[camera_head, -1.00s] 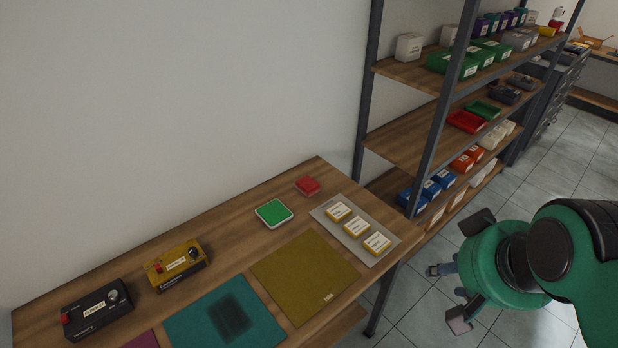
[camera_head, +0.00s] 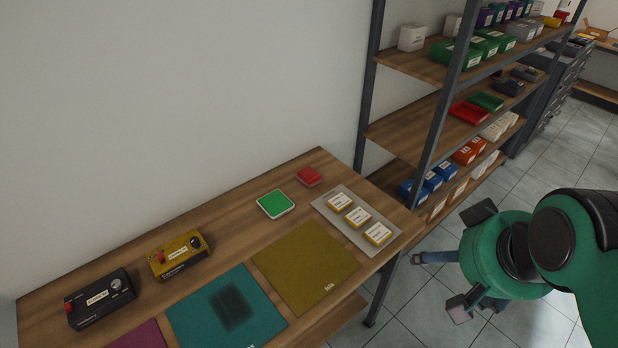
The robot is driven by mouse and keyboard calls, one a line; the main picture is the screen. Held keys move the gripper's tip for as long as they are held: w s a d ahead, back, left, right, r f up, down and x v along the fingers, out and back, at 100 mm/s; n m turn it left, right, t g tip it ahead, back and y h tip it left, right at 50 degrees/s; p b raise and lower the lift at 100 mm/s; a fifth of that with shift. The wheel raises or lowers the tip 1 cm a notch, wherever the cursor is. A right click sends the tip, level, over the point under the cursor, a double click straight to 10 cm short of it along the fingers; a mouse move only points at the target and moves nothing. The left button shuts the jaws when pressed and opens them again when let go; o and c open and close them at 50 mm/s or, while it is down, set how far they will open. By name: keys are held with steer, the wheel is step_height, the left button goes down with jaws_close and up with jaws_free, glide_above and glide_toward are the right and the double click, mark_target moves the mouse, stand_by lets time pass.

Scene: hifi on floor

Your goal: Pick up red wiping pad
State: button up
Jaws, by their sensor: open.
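The red wiping pad (camera_head: 309,176) is a small red block lying on the wooden table (camera_head: 215,225) near its far right corner. It sits just behind a green-topped white pad (camera_head: 276,204). My gripper (camera_head: 467,257) hangs at the lower right, over the floor and beyond the table's right edge. Its two dark fingertips are wide apart with nothing between them. It is well away from the red pad and lower right of it in the picture.
A grey tray (camera_head: 325,211) with yellow-and-white boxes lies right of the pads. Yellow (camera_head: 306,265) and teal (camera_head: 193,314) mats lie in front. Black (camera_head: 99,298) and yellow (camera_head: 178,254) devices stand left. A loaded shelf rack (camera_head: 440,100) rises behind the table's right end.

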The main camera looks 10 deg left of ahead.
steer(key=shift+r, duration=0.1)
steer(key=w+a+r+m+g+p, duration=0.15)
steer(key=w+r, duration=0.25)
steer(key=w, duration=0.5)
steer(key=w+a+r+m+p, duration=0.1)
steer(key=w+a+r+p, duration=0.2)
steer(key=w, duration=0.6)
steer(key=w+a+f+m+g+p, duration=0.1)
steer(key=w+a, duration=0.2)
steer(key=w, duration=0.6)
steer(key=w+a+m+g, duration=0.1)
steer(key=w+a, duration=0.3)
steer(key=w, duration=0.4)
steer(key=w+a+f+m+p, duration=0.1)
steer(key=w+a+f, duration=0.35)
steer(key=w, duration=0.25)
steer(key=w+a+f+m+p, duration=0.1)
steer(key=w+a+f+p, duration=0.1)
steer(key=w+a+f, duration=0.3)
steer(key=w+a+f+m+g+p, duration=0.1)
steer(key=w+a+f, duration=0.3)
steer(key=f, duration=0.4)
steer(key=w+a+f+m+g+p, duration=0.1)
steer(key=w+a+f, duration=0.4)
steer(key=f, duration=0.3)
steer(key=shift+w+f, duration=0.2)
steer(key=shift+w, duration=0.5)
steer(key=shift+m, duration=0.25)
